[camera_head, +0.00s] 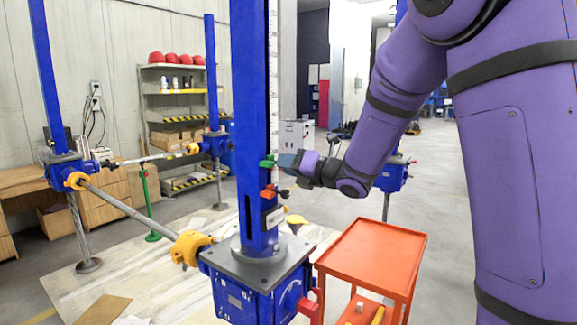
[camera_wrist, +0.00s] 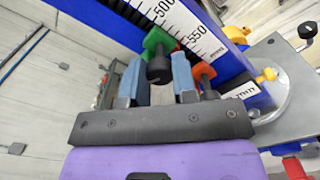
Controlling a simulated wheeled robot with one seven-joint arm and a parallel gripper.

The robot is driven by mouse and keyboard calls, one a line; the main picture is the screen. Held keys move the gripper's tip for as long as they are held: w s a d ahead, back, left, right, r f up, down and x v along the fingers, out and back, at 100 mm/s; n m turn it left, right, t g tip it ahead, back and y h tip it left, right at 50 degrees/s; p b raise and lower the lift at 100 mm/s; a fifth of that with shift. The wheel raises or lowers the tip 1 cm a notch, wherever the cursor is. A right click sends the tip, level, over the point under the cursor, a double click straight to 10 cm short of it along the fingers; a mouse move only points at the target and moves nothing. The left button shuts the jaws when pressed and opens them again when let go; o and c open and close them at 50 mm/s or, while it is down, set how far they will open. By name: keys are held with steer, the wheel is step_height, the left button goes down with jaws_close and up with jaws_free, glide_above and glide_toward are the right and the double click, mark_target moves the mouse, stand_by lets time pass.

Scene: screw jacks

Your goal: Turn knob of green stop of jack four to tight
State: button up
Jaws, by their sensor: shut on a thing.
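The blue column of the nearest jack (camera_head: 248,110) stands upright with a white scale (camera_head: 273,75) along its edge. The green stop (camera_head: 267,162) sits on this scale; in the wrist view the green stop (camera_wrist: 156,39) has a black knob (camera_wrist: 159,70) pointing at me. My gripper (camera_head: 288,161) comes from the right at the green stop's height. In the wrist view the two blue-grey fingers of my gripper (camera_wrist: 158,82) are on either side of the black knob, shut on it. The knob's far side is hidden.
An orange-red stop (camera_head: 268,192) with its own black knob (camera_head: 284,194) sits just below on the same scale. The jack's gearbox (camera_head: 240,290) is underneath. An orange cart (camera_head: 375,250) stands to the right. Other blue jacks (camera_head: 70,172) stand behind, joined by shafts.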

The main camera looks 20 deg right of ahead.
steer(key=shift+f+m, duration=0.1)
steer(key=shift+m, duration=15.5)
steer(key=o, duration=0.9)
steer(key=shift+o, duration=0.2)
steer(key=v, duration=1.1)
